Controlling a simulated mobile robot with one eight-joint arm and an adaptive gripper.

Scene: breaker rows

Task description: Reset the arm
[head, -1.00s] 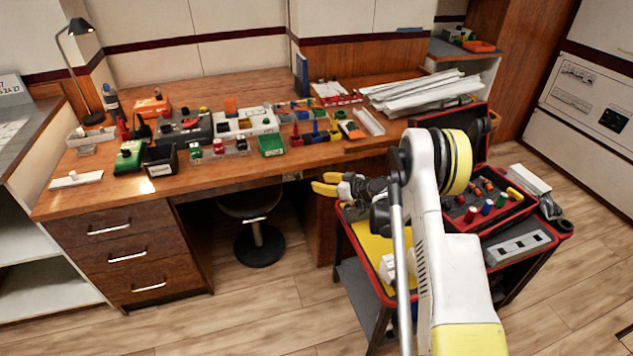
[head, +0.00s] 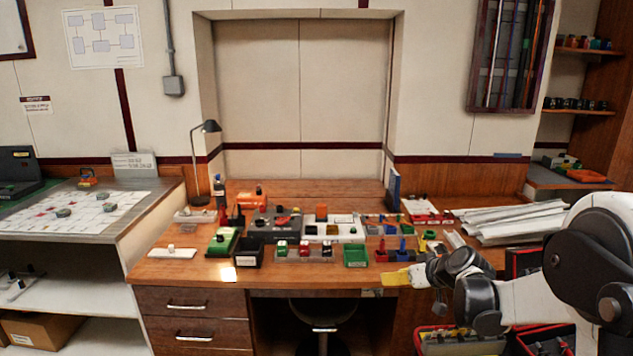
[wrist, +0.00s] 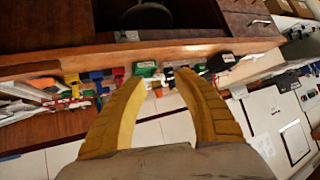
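My arm comes in from the right edge of the head view, and my gripper (head: 400,278) is in front of the desk's right front edge. In the wrist view its two yellow fingers (wrist: 163,85) stand apart with a gap between them and nothing held. The wooden desk (head: 190,267) carries rows of coloured parts. The wrist view shows the desk edge and these parts tilted and small.
A desk lamp (head: 196,150) stands at the back left. White strips (head: 515,222) lie stacked at the back right. Below my arm is a cart with red-edged trays (head: 545,340). A stool (head: 322,318) is under the desk. A side counter (head: 60,225) is at the left.

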